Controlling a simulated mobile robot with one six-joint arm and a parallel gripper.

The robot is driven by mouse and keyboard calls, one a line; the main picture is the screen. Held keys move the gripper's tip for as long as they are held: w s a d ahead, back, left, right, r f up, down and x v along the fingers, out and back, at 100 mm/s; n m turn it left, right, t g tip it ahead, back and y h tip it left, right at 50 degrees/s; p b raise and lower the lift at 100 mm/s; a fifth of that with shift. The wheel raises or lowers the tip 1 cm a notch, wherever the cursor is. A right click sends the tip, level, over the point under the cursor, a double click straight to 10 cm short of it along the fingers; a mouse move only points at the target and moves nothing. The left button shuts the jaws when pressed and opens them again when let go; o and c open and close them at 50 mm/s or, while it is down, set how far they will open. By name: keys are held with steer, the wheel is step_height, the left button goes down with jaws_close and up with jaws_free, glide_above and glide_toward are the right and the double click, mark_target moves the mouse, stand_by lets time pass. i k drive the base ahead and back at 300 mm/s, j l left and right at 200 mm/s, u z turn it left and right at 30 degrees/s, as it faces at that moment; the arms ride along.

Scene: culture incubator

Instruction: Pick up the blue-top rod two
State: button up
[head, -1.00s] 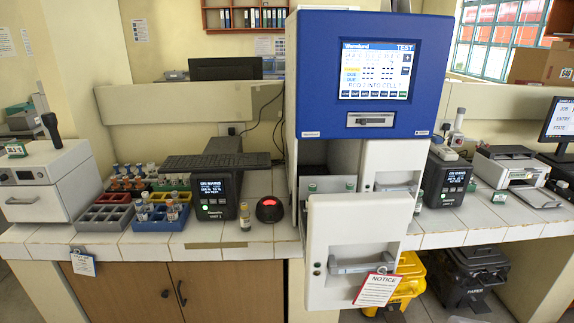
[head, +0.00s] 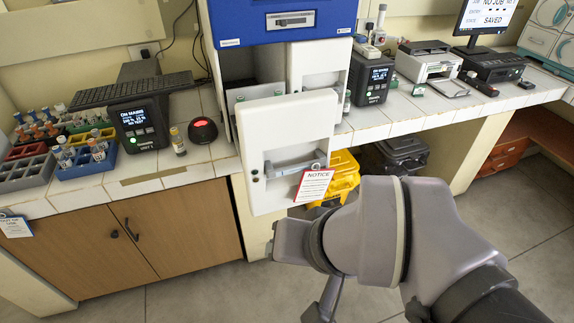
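My arm fills the lower right of the head view. A narrow grey piece at its lower end appears to be part of my gripper (head: 322,306); it is cut by the bottom edge, and its opening does not show. It is in front of the incubator, well away from the racks. Several small capped vials (head: 96,150) stand in a blue rack (head: 103,167) at the left, some with bluish tops. I cannot tell which thing is blue-top rod two. A lone vial (head: 178,142) with a yellowish label stands on the counter.
A red-topped round device (head: 203,131) and a black unit (head: 138,123) stand on the counter. Yellow (head: 343,172) and black bins are below. Floor is open in front.

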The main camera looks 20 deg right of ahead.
mark_target(39, 122)
steer(key=i+j+u, duration=0.5)
steer(key=i+j, duration=0.9)
steer(key=j, duration=0.75)
steer(key=i+j+u, duration=0.45)
steer(key=i+j, duration=1.1)
steer(key=i, duration=0.2)
